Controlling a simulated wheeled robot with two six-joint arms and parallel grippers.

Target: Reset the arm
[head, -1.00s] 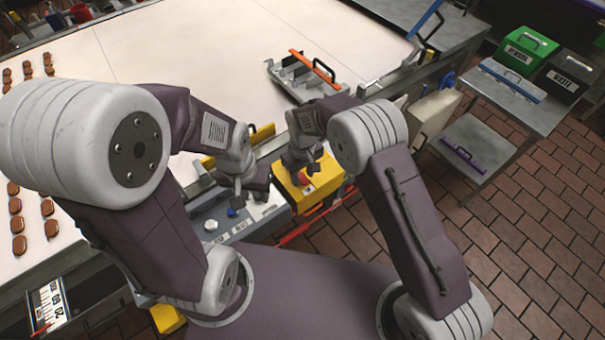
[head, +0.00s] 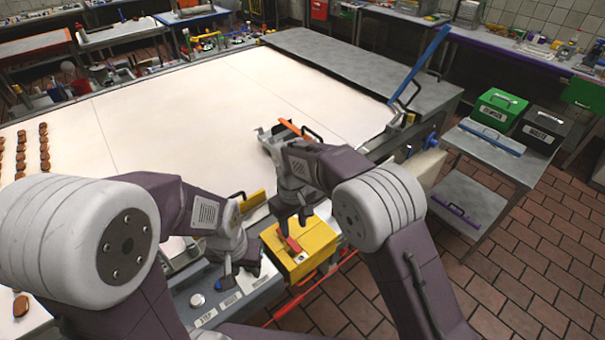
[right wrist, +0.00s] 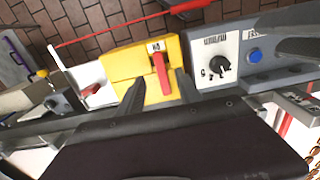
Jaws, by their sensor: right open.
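My right gripper (head: 293,222) is open above the yellow box (head: 315,240) at the table's front edge. In the right wrist view its two fingers (right wrist: 160,84) stand apart on either side of the box's red lever (right wrist: 161,72). I cannot tell whether they touch it. No object is seen held in it. The red lever also shows in the head view (head: 290,244). My left gripper (head: 228,276) hangs low over the grey control panel (head: 205,305), left of the yellow box. Its fingers are too small and dark to read.
A large cream sheet (head: 180,110) covers the table, with brown pieces in rows (head: 44,145) at left. A metal tool with an orange bar (head: 290,128) lies beyond my right arm. Green (head: 497,108) and black bins (head: 540,130) stand on a side table at right.

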